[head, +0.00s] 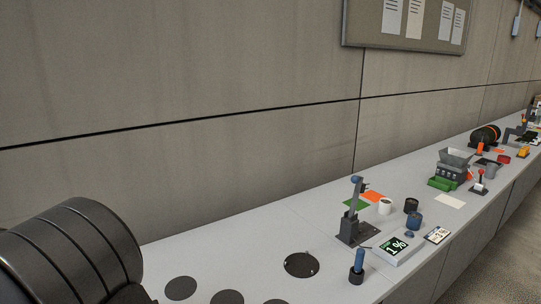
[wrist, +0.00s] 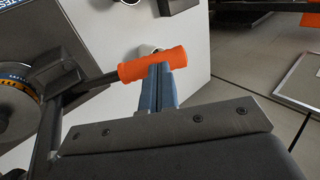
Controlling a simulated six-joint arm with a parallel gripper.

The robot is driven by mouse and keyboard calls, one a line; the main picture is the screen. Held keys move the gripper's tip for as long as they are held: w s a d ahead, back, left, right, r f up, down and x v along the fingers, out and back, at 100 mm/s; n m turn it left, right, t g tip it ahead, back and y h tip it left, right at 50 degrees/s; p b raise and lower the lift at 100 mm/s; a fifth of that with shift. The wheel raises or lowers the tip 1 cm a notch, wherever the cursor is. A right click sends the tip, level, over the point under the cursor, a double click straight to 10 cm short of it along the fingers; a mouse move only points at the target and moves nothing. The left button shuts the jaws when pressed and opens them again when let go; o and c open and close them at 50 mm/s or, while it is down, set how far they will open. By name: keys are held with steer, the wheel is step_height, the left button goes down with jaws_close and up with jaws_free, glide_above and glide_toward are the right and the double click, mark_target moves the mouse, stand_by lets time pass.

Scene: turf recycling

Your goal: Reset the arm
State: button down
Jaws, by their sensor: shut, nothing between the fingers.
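My gripper (wrist: 168,82) shows in the wrist view as two blue fingers pressed together, shut and empty. An orange cylindrical handle (wrist: 140,70) on a dark rod lies across the picture at the fingertips. I cannot tell whether the fingers touch it. In the head view I cannot make out my gripper for certain; the far right end of the bench is small and crowded.
A round metal part with a blue and yellow band (wrist: 15,82) is at the wrist view's left. A white cup (wrist: 148,49) is partly hidden behind the handle.

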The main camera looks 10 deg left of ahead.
steer(key=s+a+r+v, duration=0.1)
steer(key=v, duration=1.3)
steer(key=x, duration=0.9)
steer(key=w+d+f+x, duration=0.1)
steer(key=x, duration=0.4)
steer(key=shift+s+a+f, duration=0.1)
steer(key=shift+s+f, duration=0.05)
steer(key=shift+f, duration=0.15)
steer(key=shift+w+d+r+g+y, duration=0.3)
steer(key=shift+w+d+r, duration=0.6)
steer(key=shift+w, duration=0.05)
steer(key=shift+w+d+r+g+y, duration=0.4)
steer(key=shift+w+d+g+y, duration=0.2)
steer(key=shift+g+y, duration=0.1)
steer(key=shift+w+d+g+y, duration=0.35)
steer(key=shift+d+g+y, duration=0.05)
